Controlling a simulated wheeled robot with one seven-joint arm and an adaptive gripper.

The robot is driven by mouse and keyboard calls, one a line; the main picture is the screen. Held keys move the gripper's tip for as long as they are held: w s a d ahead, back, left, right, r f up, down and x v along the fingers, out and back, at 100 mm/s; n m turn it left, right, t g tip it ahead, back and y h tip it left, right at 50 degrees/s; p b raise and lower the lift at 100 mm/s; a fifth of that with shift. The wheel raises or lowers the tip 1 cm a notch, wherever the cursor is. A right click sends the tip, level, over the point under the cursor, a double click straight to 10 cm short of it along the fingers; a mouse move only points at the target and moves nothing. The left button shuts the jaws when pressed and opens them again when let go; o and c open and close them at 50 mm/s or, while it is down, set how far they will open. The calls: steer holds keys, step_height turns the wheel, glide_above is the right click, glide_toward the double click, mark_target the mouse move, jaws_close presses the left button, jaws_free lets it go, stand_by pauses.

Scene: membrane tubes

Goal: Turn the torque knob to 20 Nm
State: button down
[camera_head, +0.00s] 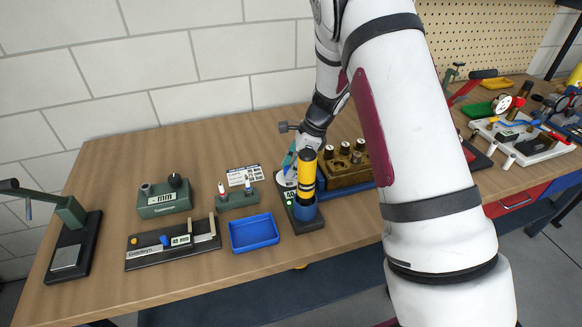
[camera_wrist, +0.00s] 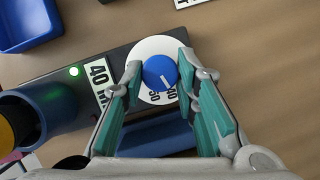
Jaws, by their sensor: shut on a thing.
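The torque knob (camera_wrist: 160,72) is a blue round cap with a short white pointer line, on a white dial (camera_wrist: 146,47) with printed numbers. The pointer faces the lower right of the wrist view, towards partly hidden numbers. My gripper (camera_wrist: 161,67) has its teal fingers on either side of the knob and is shut on it. The knob's dark device (camera_wrist: 65,88) bears a label (camera_wrist: 98,80) starting with 40, a lit green light (camera_wrist: 74,71) and a blue cup. In the head view my gripper (camera_head: 288,165) is at the device, and the arm partly hides it.
A yellow and black cylinder (camera_head: 306,176) stands in the blue cup (camera_head: 306,211) close by my gripper. A blue tray (camera_head: 254,233) and green gauge blocks (camera_head: 164,197) are to the left. A brass block with knobs (camera_head: 345,172) is just right.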

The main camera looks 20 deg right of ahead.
steer(key=n, duration=0.1)
steer(key=n+g+b, duration=0.1)
steer(key=n+b, duration=0.1)
steer(key=shift+w+f, duration=0.15)
steer(key=shift+w, duration=0.1)
steer(key=n+g+b, duration=0.1)
steer(key=n+b, duration=0.1)
steer(key=n, duration=0.2)
steer(key=shift+g+b, duration=0.3)
steer(key=n+g+b, duration=0.1)
steer(key=n+b, duration=0.1)
steer(key=n, duration=0.1)
steer(key=shift+w+n+h, duration=0.15)
steer(key=shift+n+h, duration=0.15)
steer(key=shift+n, duration=0.1)
steer(key=shift+a+n+g+h+b, duration=0.1)
steer(key=shift+n+g+h+b, duration=0.25)
steer(key=shift+n, duration=0.65)
steer(key=shift+a+n+g+h+b, duration=0.1)
steer(key=shift+n+g+h+b, duration=0.25)
steer(key=shift+n, duration=0.65)
steer(key=c, duration=1.2)
jaws_free()
steer(key=shift+c, duration=0.2)
steer(key=shift+r, duration=0.2)
